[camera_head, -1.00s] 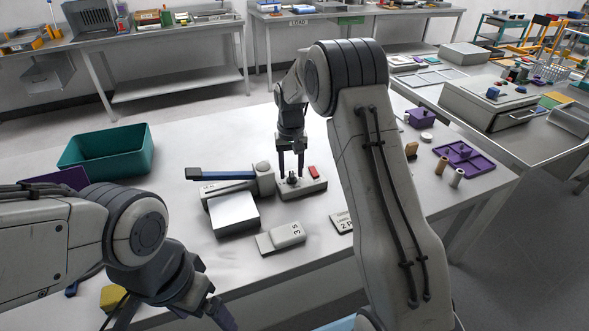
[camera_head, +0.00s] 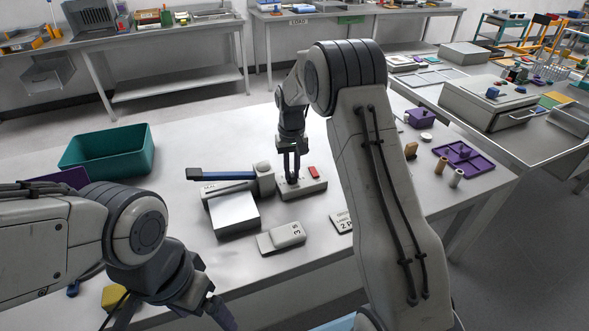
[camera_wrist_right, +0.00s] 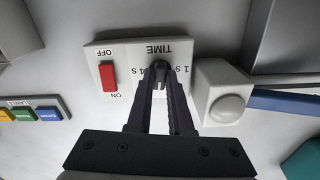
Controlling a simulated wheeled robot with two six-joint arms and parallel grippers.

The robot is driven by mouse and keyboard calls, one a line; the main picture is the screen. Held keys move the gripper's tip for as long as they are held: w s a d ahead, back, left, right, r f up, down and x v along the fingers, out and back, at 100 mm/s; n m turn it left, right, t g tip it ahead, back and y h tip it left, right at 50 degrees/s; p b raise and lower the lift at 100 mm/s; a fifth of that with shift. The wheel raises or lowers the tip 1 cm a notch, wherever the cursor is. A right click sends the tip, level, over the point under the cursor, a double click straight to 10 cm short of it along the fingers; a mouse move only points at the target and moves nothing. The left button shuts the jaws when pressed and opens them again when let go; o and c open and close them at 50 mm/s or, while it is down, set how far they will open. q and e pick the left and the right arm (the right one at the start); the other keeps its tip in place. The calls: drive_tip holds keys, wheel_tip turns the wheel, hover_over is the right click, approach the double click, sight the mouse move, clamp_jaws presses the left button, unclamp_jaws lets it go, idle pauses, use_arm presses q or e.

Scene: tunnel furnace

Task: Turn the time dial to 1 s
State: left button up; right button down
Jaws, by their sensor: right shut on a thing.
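The time dial (camera_wrist_right: 160,80) is a small dark knob on a pale control box (camera_head: 315,187) marked TIME. In the right wrist view the box's lettering is upside down, with "1 s" to the right of the dial and "4 s" to the left. My right gripper (camera_wrist_right: 160,72) reaches down from above, its dark fingers shut on the dial and hiding part of it. It also shows in the head view (camera_head: 291,178). My left gripper (camera_head: 222,312) hangs low over the table's near left, away from the box; its fingers are partly seen.
A red ON/OFF switch (camera_wrist_right: 108,77) is on the same box. A sealer-like device (camera_head: 233,212) with a blue-handled arm (camera_head: 222,175) stands close beside it. A teal bin (camera_head: 108,152) is at the left.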

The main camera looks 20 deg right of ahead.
drive_tip(key=n+p, duration=0.1)
drive_tip(key=n, duration=0.3)
drive_tip(key=shift+r+p, duration=0.1)
drive_tip(key=shift+p, duration=0.25)
drive_tip(key=n+p, duration=0.1)
drive_tip(key=n, duration=0.4)
drive_tip(key=shift+w+n, duration=0.1)
drive_tip(key=shift+n, duration=0.2)
drive_tip(key=n+p, duration=0.1)
drive_tip(key=n, duration=0.3)
drive_tip(key=shift+n, duration=0.3)
drive_tip(key=n+p, duration=0.1)
drive_tip(key=n, duration=0.4)
drive_tip(key=c, duration=0.8)
unclamp_jaws()
